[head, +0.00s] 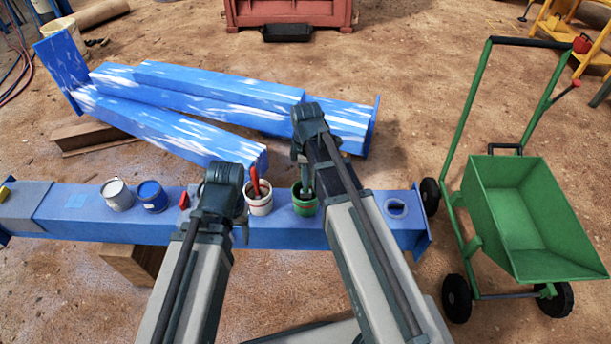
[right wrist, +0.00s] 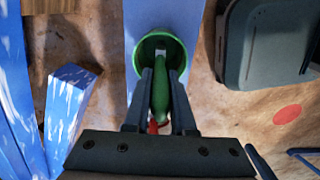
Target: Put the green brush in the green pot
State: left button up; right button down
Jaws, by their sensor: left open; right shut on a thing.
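The green pot (head: 301,208) stands on the blue beam, and its open mouth shows in the right wrist view (right wrist: 145,46). My right gripper (head: 306,184) is over this pot, shut on the green brush (right wrist: 160,97). The brush's metal part and far end show within the outline of the pot's mouth; I cannot tell how deep they sit. My left gripper (head: 243,230) is open near the beam, left of the white pot (head: 260,208), mostly hidden behind my own arm.
A red brush (head: 255,182) stands in the white pot. A grey-white pot (head: 117,195), a blue pot (head: 152,197) and a small red object (head: 184,201) are further left on the beam. A green cart (head: 520,220) stands at the right.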

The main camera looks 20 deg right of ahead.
jog(key=shift+f, duration=0.1)
jog(key=c, duration=0.7)
grip_release()
dwell(0.4)
